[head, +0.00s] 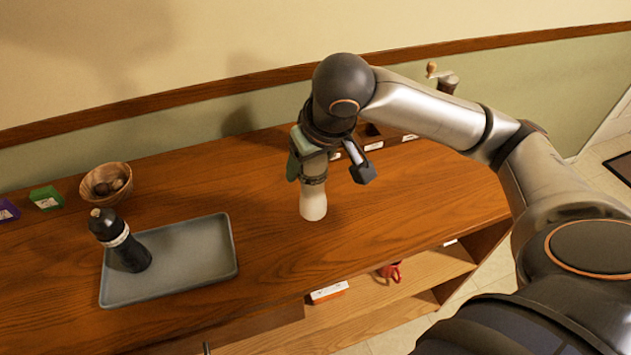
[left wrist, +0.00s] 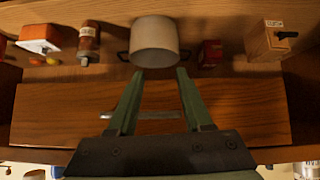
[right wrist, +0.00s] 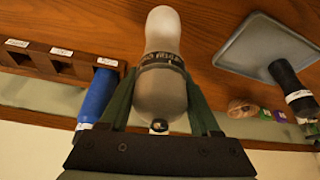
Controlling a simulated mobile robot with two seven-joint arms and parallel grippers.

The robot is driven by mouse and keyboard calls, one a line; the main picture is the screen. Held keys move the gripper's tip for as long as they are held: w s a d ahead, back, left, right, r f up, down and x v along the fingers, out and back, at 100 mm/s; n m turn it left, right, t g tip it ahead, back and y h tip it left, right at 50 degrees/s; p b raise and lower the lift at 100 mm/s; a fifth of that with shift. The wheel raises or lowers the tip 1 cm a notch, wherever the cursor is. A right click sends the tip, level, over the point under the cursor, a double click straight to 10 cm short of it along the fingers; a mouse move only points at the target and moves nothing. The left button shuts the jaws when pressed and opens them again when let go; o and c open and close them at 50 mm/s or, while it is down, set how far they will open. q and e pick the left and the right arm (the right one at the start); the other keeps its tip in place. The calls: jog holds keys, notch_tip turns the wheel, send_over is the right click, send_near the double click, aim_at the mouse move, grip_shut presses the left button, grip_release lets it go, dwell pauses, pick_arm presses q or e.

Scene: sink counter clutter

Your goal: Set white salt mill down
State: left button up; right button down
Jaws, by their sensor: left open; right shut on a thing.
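The white salt mill (head: 313,203) is upright over the wooden counter, right of the grey tray. Its base is at or just above the wood; I cannot tell whether it touches. My right gripper (head: 312,168) is shut on the mill from above, and its fingers hide the upper part in the head view. In the right wrist view the mill's pale body (right wrist: 162,32) with a dark lettered band shows between the fingers (right wrist: 160,88). My left gripper (left wrist: 159,75) is open and empty, facing a white pot (left wrist: 155,42) in the left wrist view.
The tray (head: 187,287) holds a black mill (head: 128,248). A wooden bowl (head: 107,183) and a green box (head: 46,198) stand behind it. A blue item (right wrist: 97,95) by a compartmented rack (right wrist: 62,62) is near the right gripper. Counter around the white mill is clear.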

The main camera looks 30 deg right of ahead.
notch_tip(320, 180, down, 7)
jog(key=w+d, duration=0.2)
jog(key=shift+d+b, duration=0.25)
jog(key=shift+b, duration=0.1)
jog(key=shift+r, duration=0.1)
jog(key=shift+c, duration=0.6)
grip_release()
jog(key=p+v, duration=0.2)
jog(key=v, duration=1)
